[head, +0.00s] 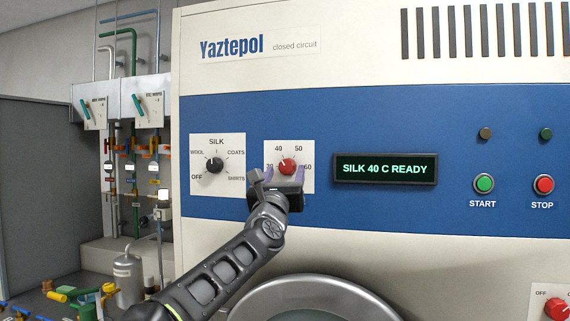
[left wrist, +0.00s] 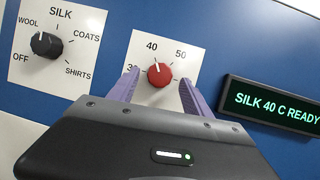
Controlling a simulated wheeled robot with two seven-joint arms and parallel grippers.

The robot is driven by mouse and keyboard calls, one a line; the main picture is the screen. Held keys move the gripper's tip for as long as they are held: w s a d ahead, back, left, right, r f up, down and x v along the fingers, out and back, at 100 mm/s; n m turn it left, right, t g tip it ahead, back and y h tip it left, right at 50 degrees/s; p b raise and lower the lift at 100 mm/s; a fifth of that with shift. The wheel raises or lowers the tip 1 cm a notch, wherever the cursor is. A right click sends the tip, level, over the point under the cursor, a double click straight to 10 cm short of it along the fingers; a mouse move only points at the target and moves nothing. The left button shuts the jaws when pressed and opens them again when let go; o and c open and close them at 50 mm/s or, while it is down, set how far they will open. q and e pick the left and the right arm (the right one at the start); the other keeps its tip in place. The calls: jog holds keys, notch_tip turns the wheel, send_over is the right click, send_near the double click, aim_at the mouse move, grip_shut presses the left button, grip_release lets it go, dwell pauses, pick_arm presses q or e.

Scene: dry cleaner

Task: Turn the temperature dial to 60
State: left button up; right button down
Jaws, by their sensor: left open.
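The red temperature dial (head: 287,167) sits on a white plate on the blue panel, with 40, 50 and 60 readable and a partly hidden 30 at left. In the left wrist view the red dial (left wrist: 159,75) has its white mark pointing up, toward 40. My left gripper (head: 284,176) is in front of the dial, its purple fingers (left wrist: 160,95) open, one on each side of it in the picture. I cannot tell whether they touch it. The display (head: 385,169) reads SILK 40 C READY. My right gripper is not in view.
A black programme dial (head: 215,166) is left of the red one. The green START button (head: 484,184) and red STOP button (head: 544,185) are at right. Another red dial (head: 556,309) is at bottom right. A round metal door (head: 310,298) lies below. Pipes and valves stand at left.

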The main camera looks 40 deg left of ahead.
pick_arm(q)
jog(key=shift+w+a+r, duration=0.2)
jog(key=shift+w, duration=0.2)
jog(key=shift+c, duration=0.4)
grip_shut()
